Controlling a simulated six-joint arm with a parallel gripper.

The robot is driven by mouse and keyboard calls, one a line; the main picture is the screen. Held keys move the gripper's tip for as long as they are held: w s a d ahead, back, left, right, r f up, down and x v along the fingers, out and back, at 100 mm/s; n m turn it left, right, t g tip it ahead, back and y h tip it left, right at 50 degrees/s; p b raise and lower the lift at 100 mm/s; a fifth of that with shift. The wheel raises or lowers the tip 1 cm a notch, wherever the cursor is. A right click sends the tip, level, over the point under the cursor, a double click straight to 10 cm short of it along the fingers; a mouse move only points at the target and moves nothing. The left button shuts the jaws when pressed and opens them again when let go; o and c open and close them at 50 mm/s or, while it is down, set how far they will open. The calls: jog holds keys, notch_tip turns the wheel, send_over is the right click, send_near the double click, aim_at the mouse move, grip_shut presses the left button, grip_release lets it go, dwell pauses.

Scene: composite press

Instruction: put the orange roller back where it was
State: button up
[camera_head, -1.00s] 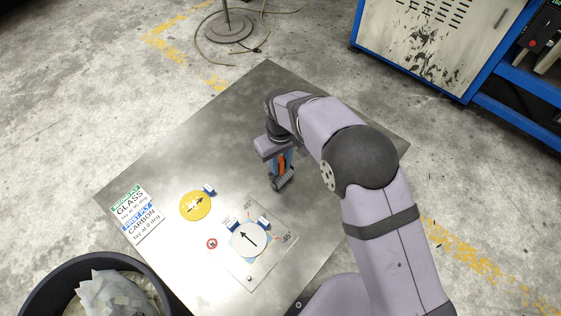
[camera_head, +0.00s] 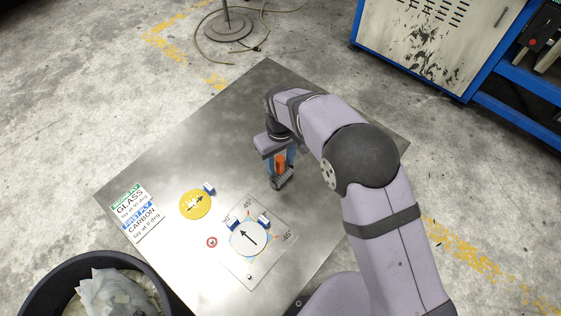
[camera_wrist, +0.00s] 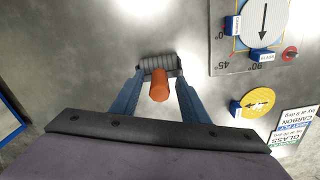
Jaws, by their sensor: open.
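The orange roller has an orange handle (camera_head: 280,162) and a grey ribbed drum (camera_head: 282,181). It is on the bare metal table, right of centre, with its handle pointing up towards my gripper. My gripper (camera_head: 281,169) is above it with its blue fingers open, one on each side of the handle. In the wrist view the handle (camera_wrist: 159,88) shows between the spread fingers (camera_wrist: 160,79), with a gap on both sides. The drum (camera_wrist: 160,65) lies crosswise just beyond the fingertips.
A marked plate (camera_head: 251,274) with a white arrow disc (camera_head: 248,239) lies at the front of the metal table (camera_head: 225,130). A yellow disc (camera_head: 195,205), a small red-ringed piece (camera_head: 212,242) and ply labels (camera_head: 137,213) are to the left. A black bin (camera_head: 40,283) stands front left.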

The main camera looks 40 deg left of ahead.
notch_tip(320, 180, up, 12)
jog(key=b, duration=0.2)
jog(key=shift+f, duration=0.25)
jog(key=w+d+r+m, duration=0.1)
jog(key=w+d+m, duration=0.3)
jog(key=d, duration=0.8)
jog(key=w+d+m, duration=0.3)
jog(key=w+d, duration=0.2)
jog(key=d, duration=0.8)
jog(key=s+d+f+m, duration=0.2)
jog(key=s+d, duration=0.3)
jog(key=d, duration=0.5)
jog(key=s+d+f+m, duration=0.2)
jog(key=s+d+m, duration=0.3)
jog(key=d, duration=0.6)
jog(key=shift+s, duration=0.75)
notch_tip(320, 180, up, 5)
jog(key=p, duration=0.4)
jog(key=shift+f, duration=0.2)
